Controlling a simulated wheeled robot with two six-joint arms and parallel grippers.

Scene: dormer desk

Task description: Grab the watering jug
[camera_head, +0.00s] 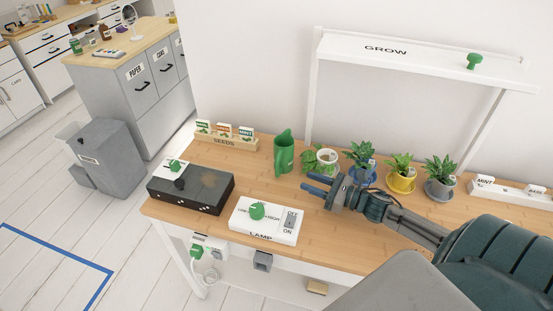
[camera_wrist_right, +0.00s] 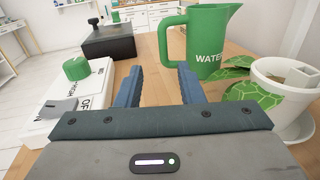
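The green watering jug (camera_head: 284,152) stands upright on the wooden desk, just left of the potted plants. In the right wrist view the jug (camera_wrist_right: 208,40) shows beyond the fingers, with its handle on the left side and white lettering on its body. My right gripper (camera_head: 316,185) is open and empty, its blue fingers apart, a short way in front of the jug and not touching it. In the right wrist view its fingertips (camera_wrist_right: 160,72) point just left of the jug. My left gripper is not in view.
A white pot (camera_wrist_right: 283,85) with green leaves stands close right of my fingers. A lamp control box (camera_head: 265,220) lies left and in front. A black box (camera_head: 191,188) and seed packets (camera_head: 225,138) are further left. A white grow-light frame (camera_head: 420,58) spans behind the plants.

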